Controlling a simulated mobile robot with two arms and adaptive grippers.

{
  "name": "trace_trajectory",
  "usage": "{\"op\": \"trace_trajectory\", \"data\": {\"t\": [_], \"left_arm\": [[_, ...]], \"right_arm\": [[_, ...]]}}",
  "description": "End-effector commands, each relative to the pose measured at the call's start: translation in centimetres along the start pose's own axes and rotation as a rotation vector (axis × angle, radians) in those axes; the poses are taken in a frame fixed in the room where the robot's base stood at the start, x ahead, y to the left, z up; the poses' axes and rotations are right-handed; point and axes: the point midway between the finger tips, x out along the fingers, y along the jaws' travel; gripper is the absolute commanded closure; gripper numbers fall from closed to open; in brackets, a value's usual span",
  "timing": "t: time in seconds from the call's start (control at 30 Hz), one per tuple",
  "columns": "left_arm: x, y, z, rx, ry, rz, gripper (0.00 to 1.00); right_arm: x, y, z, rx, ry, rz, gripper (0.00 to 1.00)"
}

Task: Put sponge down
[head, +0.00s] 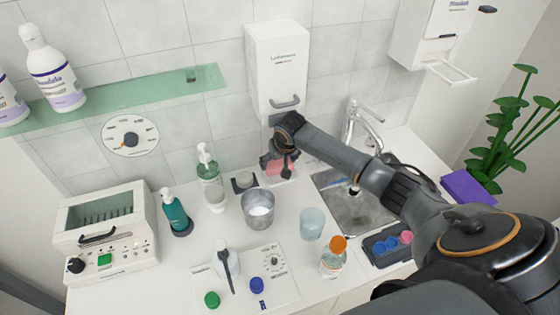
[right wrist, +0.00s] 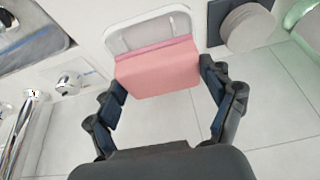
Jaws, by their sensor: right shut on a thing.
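The pink sponge (head: 280,169) is at the back of the counter, below the white wall dispenser. In the right wrist view the sponge (right wrist: 158,72) sits between the two fingers of my right gripper (right wrist: 162,76). My right gripper (head: 279,163) is shut on it. A white rimmed tray (right wrist: 118,40) lies just beyond and partly behind the sponge. I cannot tell whether the sponge touches it. My left gripper is not in view.
The sink (head: 352,208) and tap (head: 360,125) are right of the sponge. A metal beaker (head: 258,210), a glass (head: 312,223) and an orange-capped bottle (head: 333,258) stand in front. The white dispenser (head: 278,70) hangs above.

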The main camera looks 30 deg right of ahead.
Motion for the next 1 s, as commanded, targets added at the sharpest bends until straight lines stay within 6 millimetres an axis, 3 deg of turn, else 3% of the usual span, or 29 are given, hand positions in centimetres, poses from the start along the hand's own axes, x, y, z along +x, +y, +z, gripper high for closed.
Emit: {"op": "trace_trajectory", "data": {"t": [0.7, 0.73, 0.8, 1.0], "left_arm": [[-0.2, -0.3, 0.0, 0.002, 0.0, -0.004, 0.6], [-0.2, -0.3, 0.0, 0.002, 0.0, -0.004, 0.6], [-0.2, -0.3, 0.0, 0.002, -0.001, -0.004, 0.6], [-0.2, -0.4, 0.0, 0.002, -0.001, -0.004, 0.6]], "right_arm": [[1.9, 0.3, 1.1, 0.002, -0.005, 0.003, 0.48], [1.9, 0.3, 1.0, 0.002, -0.005, 0.003, 0.16], [1.8, 0.3, 1.0, 0.001, -0.005, 0.004, 0.02], [1.8, 0.3, 1.0, 0.001, -0.005, 0.004, 0.0]]}}
